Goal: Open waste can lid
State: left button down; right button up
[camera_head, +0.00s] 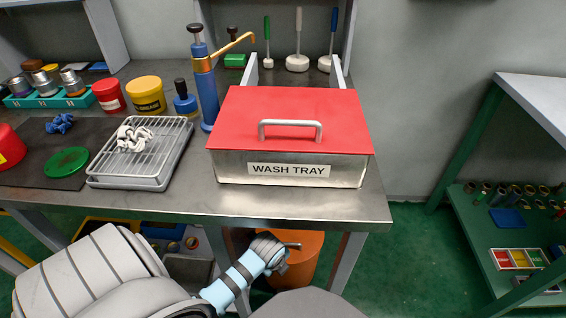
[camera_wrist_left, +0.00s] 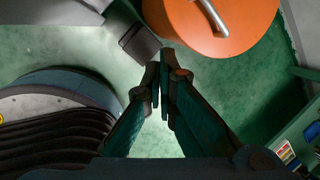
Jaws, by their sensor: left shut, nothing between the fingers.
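The orange waste can (camera_head: 304,262) stands on the green floor below the bench's front edge, partly hidden behind my left arm. In the left wrist view its round orange lid (camera_wrist_left: 245,30) is at the top, with a pale metal handle (camera_wrist_left: 211,17) on it. The lid looks shut. My left gripper (camera_head: 292,246) is in front of the can in the head view. In the wrist view the left gripper (camera_wrist_left: 162,68) is shut and empty, its tips just below and left of the lid, apart from the handle. My right gripper is out of view.
A dark grey block or pedal (camera_wrist_left: 139,43) lies beside the can. The steel bench (camera_head: 260,204) above carries a red-lidded wash tray (camera_head: 240,160), a wire rack (camera_head: 170,150) and pots. A green shelf (camera_head: 478,218) stands at right, with clear floor (camera_head: 400,255) between.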

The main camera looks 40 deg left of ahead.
pick_arm(q)
jog(key=w+a+f+m+b, duration=0.1)
jog(key=w+f+m+b, duration=0.1)
jog(key=f+m, duration=0.1)
jog(key=w+a+f+m+b, duration=0.1)
jog(key=w+f+m+b, duration=0.2)
jog(key=w+a+f+m+b, duration=0.2)
jog(key=w+f+m, duration=0.1)
jog(key=shift+a+f+b, duration=0.1)
jog(key=shift+f+b, duration=0.3)
jog(key=shift+w+f, duration=0.15)
jog(key=shift+f, duration=0.1)
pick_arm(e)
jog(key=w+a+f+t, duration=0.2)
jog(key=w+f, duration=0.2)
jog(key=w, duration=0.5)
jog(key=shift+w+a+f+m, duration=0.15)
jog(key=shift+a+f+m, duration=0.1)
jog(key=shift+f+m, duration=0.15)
